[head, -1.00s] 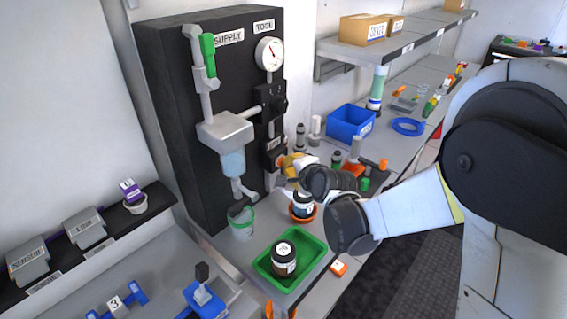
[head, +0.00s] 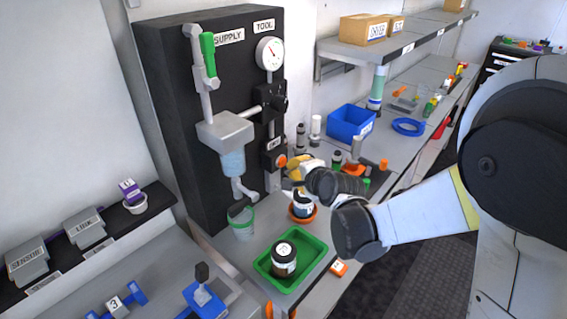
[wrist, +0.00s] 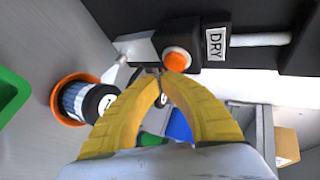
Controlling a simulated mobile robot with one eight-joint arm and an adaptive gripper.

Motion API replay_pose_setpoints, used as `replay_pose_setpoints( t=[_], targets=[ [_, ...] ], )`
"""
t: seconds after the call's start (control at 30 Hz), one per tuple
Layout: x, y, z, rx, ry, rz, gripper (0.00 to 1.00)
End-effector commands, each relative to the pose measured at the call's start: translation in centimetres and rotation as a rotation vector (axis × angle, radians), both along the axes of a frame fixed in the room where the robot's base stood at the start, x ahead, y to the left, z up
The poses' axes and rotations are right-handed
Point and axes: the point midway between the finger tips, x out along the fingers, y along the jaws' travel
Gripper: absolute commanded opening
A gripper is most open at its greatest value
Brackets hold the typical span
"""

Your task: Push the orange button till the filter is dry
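The orange button (head: 281,161) is on the lower right side of the black panel (head: 165,100). In the wrist view the button (wrist: 177,61) is beside the DRY label (wrist: 215,44). My gripper (head: 292,161) has yellow fingers and is close in front of the button. In the wrist view my gripper (wrist: 166,75) has its fingertips drawn together, just below the button in the picture. I cannot tell whether they touch it. Nothing is seen held. A clear bluish cylinder (head: 232,163) hangs under the supply block; I cannot tell whether it is the filter.
A dark-capped jar (head: 302,203) stands in an orange dish (head: 303,218), near my gripper. A green tray (head: 308,262) holds another jar (head: 284,262). A bucket (head: 242,227) stands under the spout. A blue bin (head: 351,121) and small parts are further right.

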Motion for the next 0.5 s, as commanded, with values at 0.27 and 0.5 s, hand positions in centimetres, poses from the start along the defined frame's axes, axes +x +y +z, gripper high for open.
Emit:
replay_pose_setpoints(
  t=[0.27,0.5],
  targets=[
    [-1.4,-1.9,0.0,0.000,0.000,-0.002,0.00],
    [-2.8,-3.6,0.0,0.000,0.001,-0.001,0.00]
  ],
)
